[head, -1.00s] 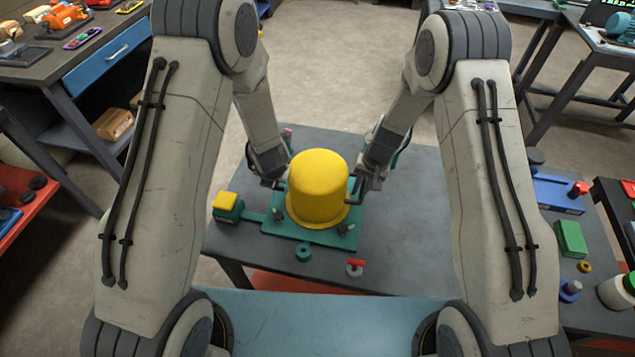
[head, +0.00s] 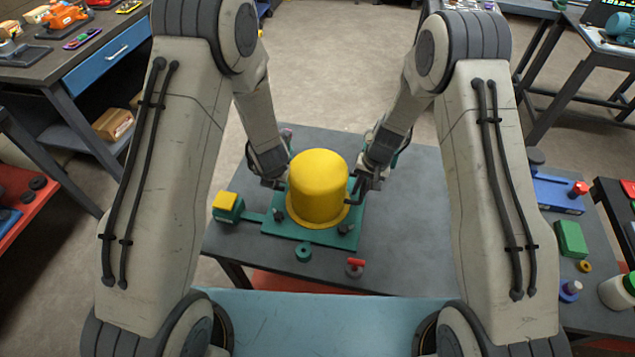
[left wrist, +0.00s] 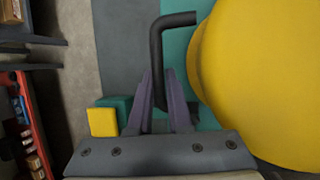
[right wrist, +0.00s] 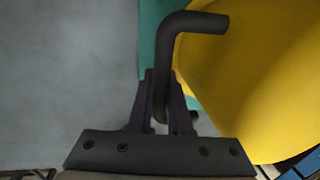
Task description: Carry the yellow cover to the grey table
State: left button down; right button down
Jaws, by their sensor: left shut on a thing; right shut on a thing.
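The yellow cover (head: 318,187), a domed cylinder with a flared rim, is upright over the teal base plate (head: 285,229). I cannot tell whether its rim touches the plate. It fills the right of the left wrist view (left wrist: 265,80) and of the right wrist view (right wrist: 260,90). My left gripper (head: 275,184) is shut on a dark bent handle (left wrist: 157,45) at the cover's left side. My right gripper (head: 368,183) is shut on the matching handle (right wrist: 168,60) at its right side. The grey table (head: 410,235) lies under the plate.
A yellow-topped teal block (head: 227,207) is left of the plate. A teal ring (head: 303,252) and a red-handled part (head: 355,267) lie in front. Table space right of the cover is clear. A workbench (head: 105,30) stands at the far left, and a cluttered table (head: 590,320) at the right.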

pick_arm(q)
jog(key=shift+r, duration=0.2)
pick_arm(e)
jog(key=shift+r, duration=0.2)
dwell(0.3)
